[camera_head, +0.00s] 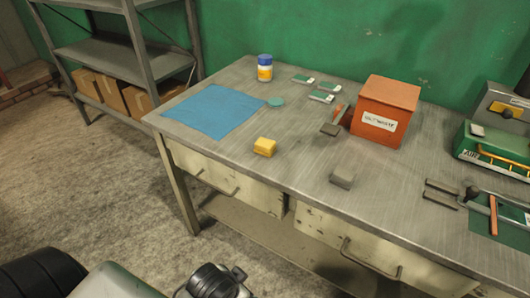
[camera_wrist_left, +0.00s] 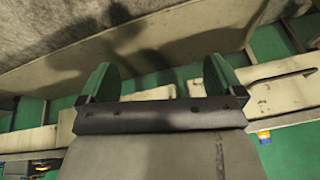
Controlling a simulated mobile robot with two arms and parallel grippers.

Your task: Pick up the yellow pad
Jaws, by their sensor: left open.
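The yellow pad (camera_head: 264,147) is a small block lying on the grey metal workbench (camera_head: 225,160), near its front edge and just right of the blue mat. Nothing touches it. My left gripper shows in the left wrist view (camera_wrist_left: 160,72) with its two green fingers wide apart and nothing between them. I cannot make out the yellow pad in that view. Part of my own arm shows low in the head view, in front of the bench and away from the pad. My right gripper is not in view.
A blue mat (camera_head: 215,112), a bottle (camera_head: 265,68), an orange box (camera_head: 384,112) and a grey block (camera_head: 342,177) are on the bench. Several small green-and-white items lie at the back. Tools and a green case (camera_head: 490,150) crowd the right. A shelf (camera_head: 110,52) stands behind left.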

